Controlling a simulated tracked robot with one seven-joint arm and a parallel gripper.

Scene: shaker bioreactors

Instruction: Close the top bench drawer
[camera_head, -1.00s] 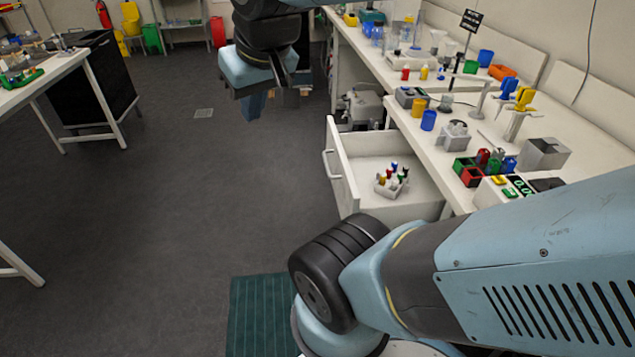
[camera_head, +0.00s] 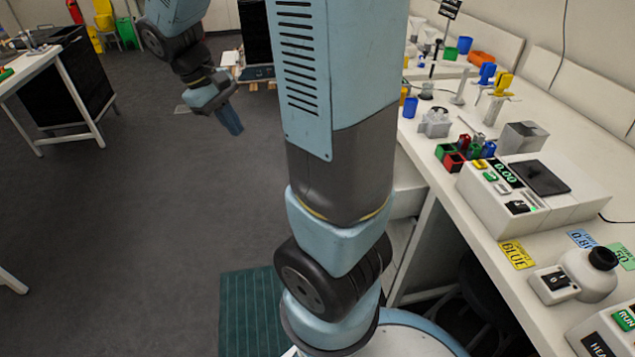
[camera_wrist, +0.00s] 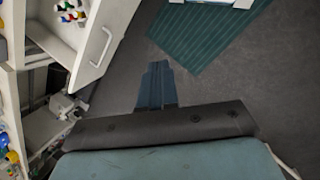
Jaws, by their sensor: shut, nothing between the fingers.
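The top bench drawer (camera_wrist: 113,27) is white and stands open in the wrist view, with its bar handle (camera_wrist: 101,47) on the outer face. In the head view my arm hides most of the drawer; a white part (camera_head: 407,188) shows just right of the arm. My gripper (camera_head: 233,128) is blue, shut and empty, hanging over open floor at the upper left. It also shows in the wrist view (camera_wrist: 158,66), apart from the drawer front and to its right. Several small coloured-cap items (camera_wrist: 72,12) are inside the drawer.
The white bench (camera_head: 480,220) along the right carries a scale (camera_head: 530,185), coloured boxes (camera_head: 462,150) and other lab equipment. A green mat (camera_head: 247,310) lies on the floor. A grey machine (camera_wrist: 64,105) is near the drawer in the wrist view.

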